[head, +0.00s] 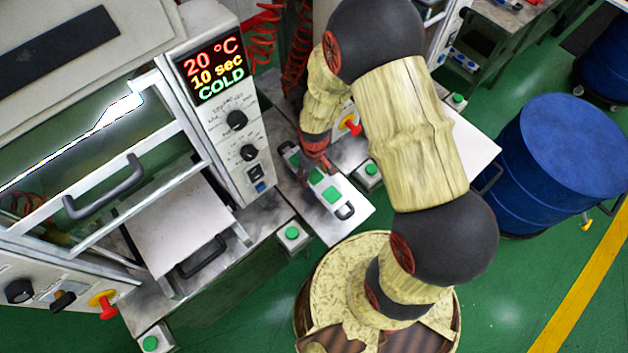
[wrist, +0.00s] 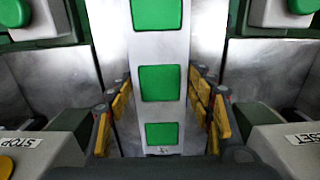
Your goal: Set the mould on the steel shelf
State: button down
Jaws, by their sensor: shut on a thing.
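The mould (head: 324,185) is a pale narrow bar with green squares on top and a dark handle at each end. It lies diagonally at the steel shelf (head: 362,208), the bare metal surface between the machines. My gripper (head: 317,152) comes down from above and is shut on the mould near its middle. In the wrist view the mould (wrist: 160,53) runs between the yellow-padded fingers, with steel on both sides. I cannot tell whether its underside touches the shelf. The arm covers part of the far side.
A machine with a display reading 20 °C, 10 sec, COLD (head: 212,70) stands close on the left. Green buttons (head: 292,232) flank the shelf edge. A blue drum (head: 565,160) stands at right. STOP and RESET boxes sit close on both sides in the wrist view.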

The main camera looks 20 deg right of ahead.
jog(key=shift+f, duration=1.9)
jog(key=shift+f+b, duration=0.2)
jog(key=shift+b, duration=0.2)
jog(key=c, duration=0.8)
grip_release()
jog(key=shift+o, duration=0.2)
jog(key=shift+r, duration=0.15)
notch_tip(320, 180, up, 12)
jog(key=shift+r+p, duration=0.15)
jog(key=shift+p, duration=0.8)
jog(key=s+r+m+t, duration=0.1)
jog(key=s+r+t, duration=0.15)
jog(key=r, duration=1.15)
jog(key=s+r+m+t, duration=0.15)
jog(key=s+r, duration=0.25)
jog(key=r, duration=1)
jog(key=s+r+m+t, duration=0.1)
jog(key=s+r, duration=0.5)
jog(key=s, duration=0.1)
jog(key=shift+s+t, duration=0.3)
